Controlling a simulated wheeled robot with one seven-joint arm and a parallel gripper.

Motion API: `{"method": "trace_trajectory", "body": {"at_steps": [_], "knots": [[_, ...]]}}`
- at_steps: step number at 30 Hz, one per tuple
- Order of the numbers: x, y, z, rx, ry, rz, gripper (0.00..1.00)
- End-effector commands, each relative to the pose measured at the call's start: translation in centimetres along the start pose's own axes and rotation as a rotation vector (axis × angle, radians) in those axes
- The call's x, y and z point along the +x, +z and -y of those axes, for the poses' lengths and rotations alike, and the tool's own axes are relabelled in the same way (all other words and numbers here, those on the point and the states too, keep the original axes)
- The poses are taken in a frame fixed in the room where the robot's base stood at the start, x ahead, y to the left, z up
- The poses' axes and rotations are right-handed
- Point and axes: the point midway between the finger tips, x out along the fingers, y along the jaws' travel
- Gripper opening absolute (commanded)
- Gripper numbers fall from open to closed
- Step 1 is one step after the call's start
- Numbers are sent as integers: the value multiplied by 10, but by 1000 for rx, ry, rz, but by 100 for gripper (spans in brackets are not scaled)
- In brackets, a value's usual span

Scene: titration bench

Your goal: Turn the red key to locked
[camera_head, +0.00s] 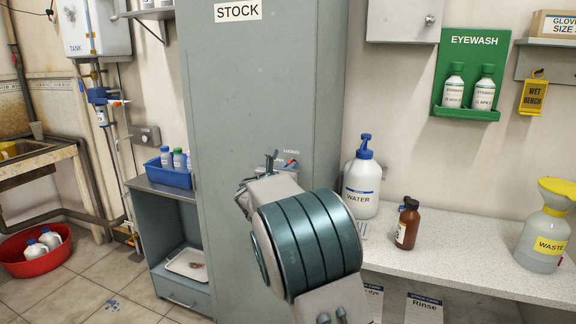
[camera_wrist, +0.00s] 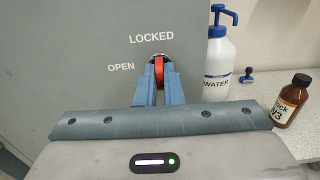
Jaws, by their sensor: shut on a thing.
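The red key (camera_wrist: 159,68) sits in a lock on the grey STOCK cabinet (camera_wrist: 60,60). In the wrist view my gripper (camera_wrist: 158,82) is shut on it, one blue-grey finger on each side. The key looks about upright in this view, below the word LOCKED (camera_wrist: 151,37); the word OPEN (camera_wrist: 121,67) is to its left. The fingers hide the key's lower part. In the head view the cabinet (camera_head: 250,85) stands mid-picture, and a small red bit of the key (camera_head: 291,162) shows just beyond my wrist.
Right of the cabinet, a bench (camera_head: 440,248) bears a water bottle (camera_head: 362,185), a brown bottle (camera_head: 408,225) and a waste bottle (camera_head: 545,235). A blue bin (camera_head: 170,177) of bottles stands on a low unit at left. A red tub (camera_head: 30,265) is on the floor.

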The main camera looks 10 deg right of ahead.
Motion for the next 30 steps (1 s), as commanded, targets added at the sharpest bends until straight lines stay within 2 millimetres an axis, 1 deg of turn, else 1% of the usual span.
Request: {"method": "trace_trajectory", "body": {"at_steps": [16, 18, 19, 27, 30], "knots": [[0, 0, -1, -27, 1, 1, 0], [0, 0, -1, -27, 1, 1, 21], [0, 0, -1, -27, 1, 1, 29], [0, 0, 0, -25, 1, 0, 29], [-5, 0, -1, -25, 2, 0, 29]]}}
